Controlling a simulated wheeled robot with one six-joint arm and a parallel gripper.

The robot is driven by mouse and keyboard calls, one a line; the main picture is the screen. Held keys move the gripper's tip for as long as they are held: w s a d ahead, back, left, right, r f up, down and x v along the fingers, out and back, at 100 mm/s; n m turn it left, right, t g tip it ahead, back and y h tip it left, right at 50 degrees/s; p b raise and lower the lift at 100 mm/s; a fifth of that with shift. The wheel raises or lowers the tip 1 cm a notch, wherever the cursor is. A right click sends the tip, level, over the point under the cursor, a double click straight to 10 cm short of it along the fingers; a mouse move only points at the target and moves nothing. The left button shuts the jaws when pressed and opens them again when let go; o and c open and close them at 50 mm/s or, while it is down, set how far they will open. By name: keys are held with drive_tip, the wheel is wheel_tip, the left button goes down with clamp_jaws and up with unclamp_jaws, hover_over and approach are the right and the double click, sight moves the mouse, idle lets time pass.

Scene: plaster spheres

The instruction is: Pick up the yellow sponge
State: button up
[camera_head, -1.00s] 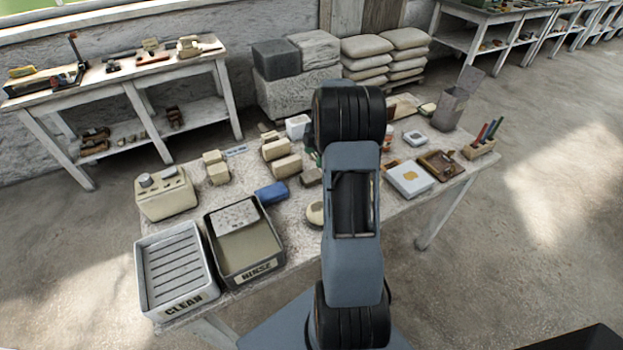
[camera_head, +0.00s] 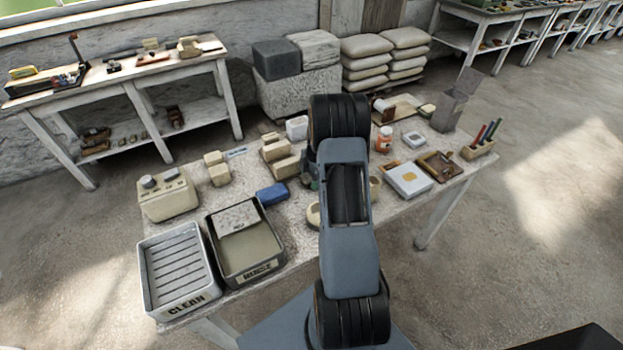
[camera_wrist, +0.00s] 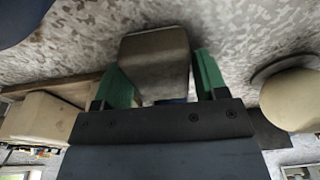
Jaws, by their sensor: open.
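My gripper (camera_wrist: 165,85) shows in the wrist view with green fingers spread apart. A dull beige-grey block (camera_wrist: 155,50) lies between the fingers, shaded; I cannot tell whether it is the yellow sponge or whether the fingers touch it.
A blue block (camera_head: 272,193) and several beige blocks (camera_head: 282,165) lie left of my arm. A rounded pale piece (camera_wrist: 292,98) is close on the wrist view's right. The CLEAN tray (camera_head: 150,275) and RINSE tray (camera_head: 222,270) stand front left. An orange-topped bottle (camera_head: 384,139) stands right.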

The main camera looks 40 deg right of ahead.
drive_tip(key=c, duration=0.7)
drive_tip(key=shift+c, duration=0.2)
drive_tip(key=shift+r, duration=0.1)
drive_tip(key=shift+r, duration=0.2)
drive_tip(key=r, duration=0.2)
drive_tip(key=r+b, duration=0.1)
drive_tip(key=shift+s+a+r, duration=0.1)
drive_tip(key=shift+s+r, duration=0.1)
drive_tip(key=shift+s, duration=0.1)
drive_tip(key=s+a+r+b, duration=0.2)
drive_tip(key=s+a+r, duration=0.1)
drive_tip(key=s+r, duration=0.6)
drive_tip(key=shift+s+a, duration=0.3)
drive_tip(key=shift+s, duration=1.65)
